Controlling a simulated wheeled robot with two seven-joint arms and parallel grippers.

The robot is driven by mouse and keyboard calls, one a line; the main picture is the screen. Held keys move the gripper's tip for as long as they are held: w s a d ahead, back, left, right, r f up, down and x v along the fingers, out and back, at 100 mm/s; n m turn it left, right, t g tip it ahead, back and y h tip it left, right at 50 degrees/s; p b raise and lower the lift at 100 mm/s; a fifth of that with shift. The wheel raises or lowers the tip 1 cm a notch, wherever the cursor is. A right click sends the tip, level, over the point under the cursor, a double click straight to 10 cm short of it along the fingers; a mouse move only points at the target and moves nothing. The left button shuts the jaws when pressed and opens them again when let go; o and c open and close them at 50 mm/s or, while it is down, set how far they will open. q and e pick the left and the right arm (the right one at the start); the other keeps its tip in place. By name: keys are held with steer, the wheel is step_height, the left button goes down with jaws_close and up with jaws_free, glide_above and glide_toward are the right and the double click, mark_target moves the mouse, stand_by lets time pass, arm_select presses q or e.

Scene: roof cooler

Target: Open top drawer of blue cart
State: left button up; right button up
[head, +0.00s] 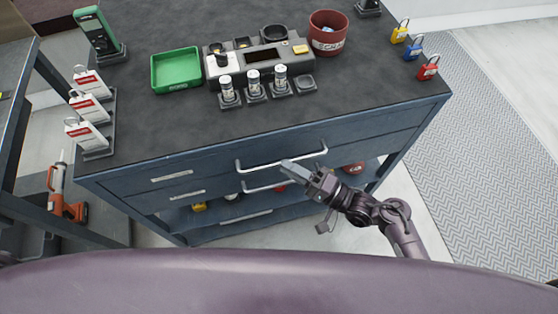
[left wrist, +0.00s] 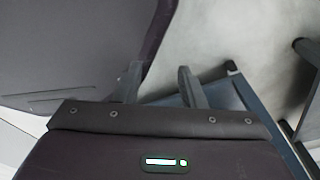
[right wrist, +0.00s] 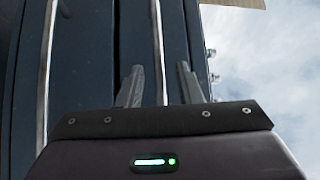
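The blue cart (head: 140,160) has a dark top and stacked drawers facing me. Its top drawer (head: 225,160) looks closed, with a pale bar handle (head: 285,161) across its front. A second handle (head: 268,187) sits on the drawer below. My right gripper (head: 288,167) is at the top drawer's handle. In the right wrist view the right gripper (right wrist: 160,85) is open, with a pale handle bar (right wrist: 158,45) between its fingers; contact cannot be told. My left gripper (left wrist: 160,85) is open and empty in the left wrist view, outside the head view.
On the cart top are a green tray (head: 176,71), a grey holder (head: 258,60) with several vials, a red cup (head: 328,33), lockout tags (head: 86,110) and padlocks (head: 428,68). A dark bench (head: 20,90) stands left. A patterned mat (head: 490,130) lies right.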

mark_target(279, 162)
steer(key=shift+x, duration=1.75)
jaws_close()
steer(key=shift+f, duration=0.1)
